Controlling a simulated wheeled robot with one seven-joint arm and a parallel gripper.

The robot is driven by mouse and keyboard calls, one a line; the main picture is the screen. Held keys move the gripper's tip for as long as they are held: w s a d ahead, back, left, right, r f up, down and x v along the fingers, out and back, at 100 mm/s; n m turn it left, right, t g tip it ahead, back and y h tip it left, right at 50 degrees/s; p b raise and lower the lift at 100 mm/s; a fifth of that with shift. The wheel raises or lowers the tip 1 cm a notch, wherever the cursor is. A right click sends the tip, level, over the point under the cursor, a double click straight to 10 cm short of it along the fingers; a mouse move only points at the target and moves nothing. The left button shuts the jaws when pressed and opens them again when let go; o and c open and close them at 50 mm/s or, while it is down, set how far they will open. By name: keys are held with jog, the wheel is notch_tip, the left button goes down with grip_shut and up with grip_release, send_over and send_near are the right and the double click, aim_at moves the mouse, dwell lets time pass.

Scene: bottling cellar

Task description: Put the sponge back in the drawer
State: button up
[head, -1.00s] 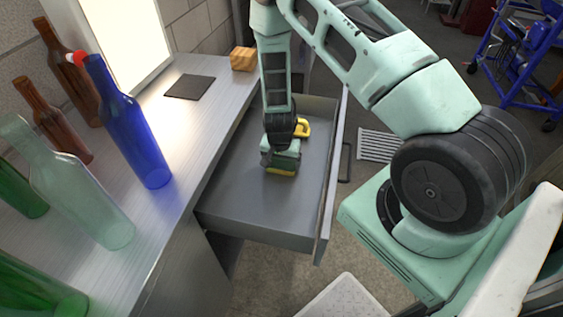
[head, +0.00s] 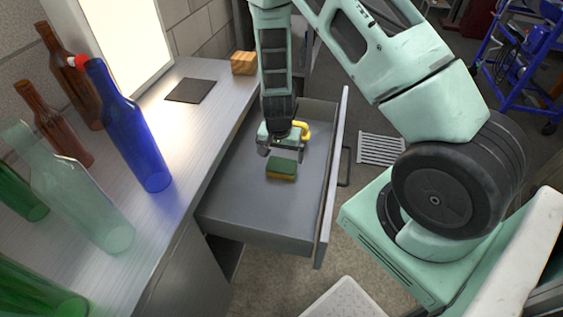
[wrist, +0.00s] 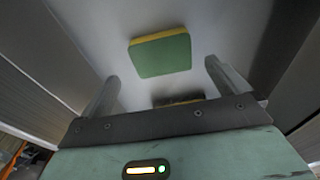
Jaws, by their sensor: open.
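The sponge (head: 282,169), green on top and yellow below, lies flat on the floor of the open drawer (head: 245,205). In the wrist view the sponge (wrist: 161,54) lies beyond the fingertips, apart from them. My gripper (head: 280,150) is open and empty, above the drawer floor just behind the sponge in the head view. In the wrist view its two fingers (wrist: 160,78) stand wide apart.
Several glass bottles, among them a blue one (head: 135,130), stand on the worktop (head: 190,130) left of the drawer. A dark mat (head: 190,90) and a wooden block (head: 243,63) lie further back. The front half of the drawer is clear.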

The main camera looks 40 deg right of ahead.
aim_at(280, 170)
jog(key=s+a+r+n+y, duration=0.2)
jog(key=s+a+r+n, duration=0.15)
jog(key=a+r, duration=0.55)
jog(key=s+a+r+n+y, duration=0.1)
jog(key=s+a+r+n, duration=0.25)
jog(key=a+r, duration=0.55)
jog(key=s+a+r+n, duration=0.2)
jog(key=s+r+n, duration=0.3)
jog(key=s, duration=0.3)
jog(key=s+a+r+n+g+h, duration=0.1)
jog(key=s+a+r+n, duration=0.2)
jog(key=s+r+n, duration=0.2)
jog(key=s+n, duration=0.1)
jog(key=s, duration=0.2)
jog(key=shift+s, duration=0.2)
jog(key=shift+a, duration=0.1)
